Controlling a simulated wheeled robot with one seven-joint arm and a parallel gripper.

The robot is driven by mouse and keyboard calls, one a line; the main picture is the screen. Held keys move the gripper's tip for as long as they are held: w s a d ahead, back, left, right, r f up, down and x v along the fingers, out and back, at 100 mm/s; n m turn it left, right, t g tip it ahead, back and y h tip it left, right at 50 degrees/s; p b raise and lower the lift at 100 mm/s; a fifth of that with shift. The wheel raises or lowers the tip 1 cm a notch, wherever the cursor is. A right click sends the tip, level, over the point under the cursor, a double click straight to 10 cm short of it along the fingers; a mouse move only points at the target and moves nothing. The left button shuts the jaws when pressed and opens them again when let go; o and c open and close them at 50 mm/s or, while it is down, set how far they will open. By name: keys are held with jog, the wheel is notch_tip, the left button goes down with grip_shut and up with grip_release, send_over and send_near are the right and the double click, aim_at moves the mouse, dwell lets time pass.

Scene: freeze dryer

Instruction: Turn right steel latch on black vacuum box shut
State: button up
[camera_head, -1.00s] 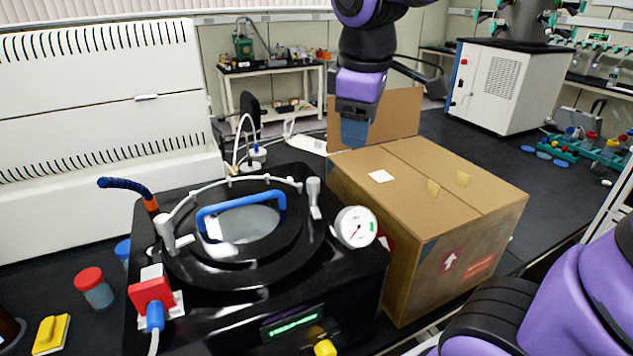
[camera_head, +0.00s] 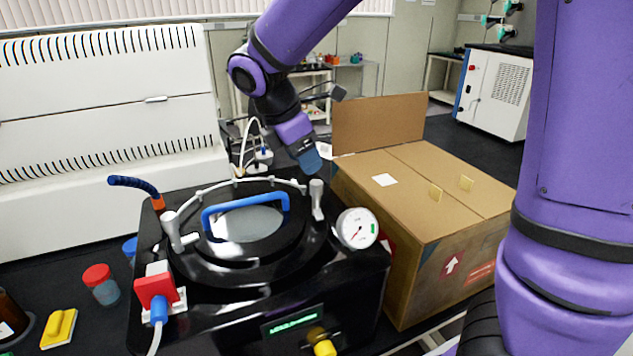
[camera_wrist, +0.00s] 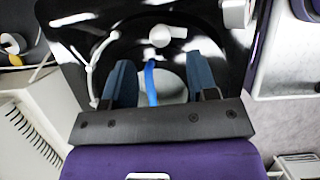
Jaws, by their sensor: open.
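The black vacuum box (camera_head: 255,305) stands on the bench with a round lid and a blue handle (camera_head: 245,207). The right steel latch (camera_head: 317,200) stands upright at the right of the lid rim, left of the gauge. My gripper (camera_head: 311,163) is just above and behind this latch, pointing down, apart from it. In the wrist view my gripper (camera_wrist: 160,75) is open and empty. The latch (camera_wrist: 165,36) shows there beyond the fingertips, roughly between their lines. The left steel latch (camera_head: 176,232) is at the lid's left side.
A round gauge (camera_head: 357,228) sits close right of the latch. A white slotted machine (camera_head: 100,130) is behind left. A red plug (camera_head: 156,289) is at the front left.

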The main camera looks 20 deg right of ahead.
aim_at(316, 182)
jog(key=x, duration=0.7)
jog(key=shift+f, duration=0.1)
jog(key=c, duration=0.9)
